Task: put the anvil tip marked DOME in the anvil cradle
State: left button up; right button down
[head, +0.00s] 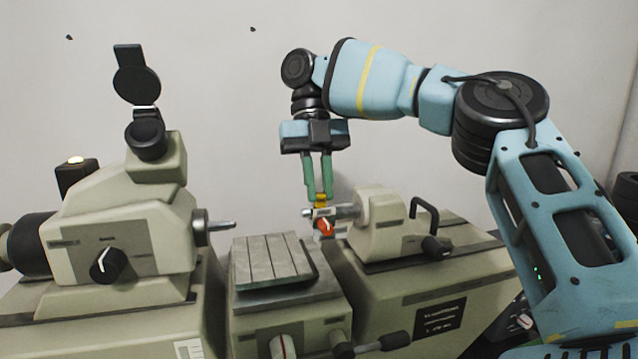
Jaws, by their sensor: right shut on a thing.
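My right gripper (320,196) points straight down from above, its green fingers shut on a small yellow piece (321,200). This looks like the anvil tip, but it is too small to read any DOME mark. It is just above a small metal part with an orange-red knob (324,227), at the left end of the right-hand machine head (382,222). I cannot tell whether that part is the anvil cradle, or whether the yellow piece touches it. My left gripper is not in view.
A beige measuring head (120,240) with an eyepiece and a metal spindle (222,226) stands at left. A grooved metal table (268,262) is bare in the middle. A grey wall is behind.

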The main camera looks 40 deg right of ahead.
jog(key=shift+f, duration=0.3)
dwell(0.5)
jog(key=c, duration=1.3)
grip_release()
